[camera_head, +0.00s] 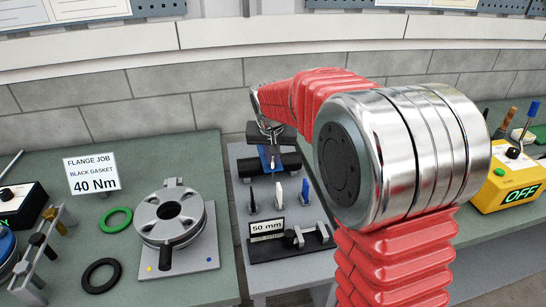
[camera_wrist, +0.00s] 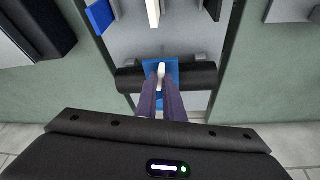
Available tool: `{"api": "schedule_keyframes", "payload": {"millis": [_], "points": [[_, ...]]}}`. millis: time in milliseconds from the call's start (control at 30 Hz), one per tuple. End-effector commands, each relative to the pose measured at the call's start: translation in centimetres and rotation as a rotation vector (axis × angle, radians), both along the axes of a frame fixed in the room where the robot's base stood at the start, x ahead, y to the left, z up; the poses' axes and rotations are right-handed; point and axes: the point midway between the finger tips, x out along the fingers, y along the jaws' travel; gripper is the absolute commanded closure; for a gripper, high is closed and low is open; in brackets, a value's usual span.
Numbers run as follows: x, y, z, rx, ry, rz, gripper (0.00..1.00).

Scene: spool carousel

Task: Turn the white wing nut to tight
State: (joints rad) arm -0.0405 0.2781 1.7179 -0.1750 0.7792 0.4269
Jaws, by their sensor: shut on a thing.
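My gripper (camera_wrist: 160,82) points down over the black cylinder (camera_wrist: 198,77). Its two dark fingers are shut on a small white piece, which looks like the white wing nut (camera_wrist: 161,70). The nut sits on a blue clamp (camera_wrist: 173,66) across the middle of the cylinder. In the head view the gripper (camera_head: 268,148) is at the far end of the narrow grey stand, above the cylinder (camera_head: 290,162) and the blue clamp (camera_head: 264,160). The nut is too small there to make out, and its tightness cannot be told.
Upright dark (camera_head: 252,203), white (camera_head: 280,194) and blue (camera_head: 305,191) pieces stand nearer on the stand, before a "50 mm" sign (camera_head: 267,229). A flange (camera_head: 170,217) and gaskets lie on the left bench. A yellow box reading OFF (camera_head: 512,183) sits at right.

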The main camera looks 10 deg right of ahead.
Motion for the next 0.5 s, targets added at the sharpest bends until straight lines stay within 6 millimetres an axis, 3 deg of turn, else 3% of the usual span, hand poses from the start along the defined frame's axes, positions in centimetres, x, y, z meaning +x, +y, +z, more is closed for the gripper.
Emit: {"api": "schedule_keyframes", "payload": {"millis": [500], "points": [[0.14,0.37,-0.05,-0.001,0.001,-0.352,1.0]]}}
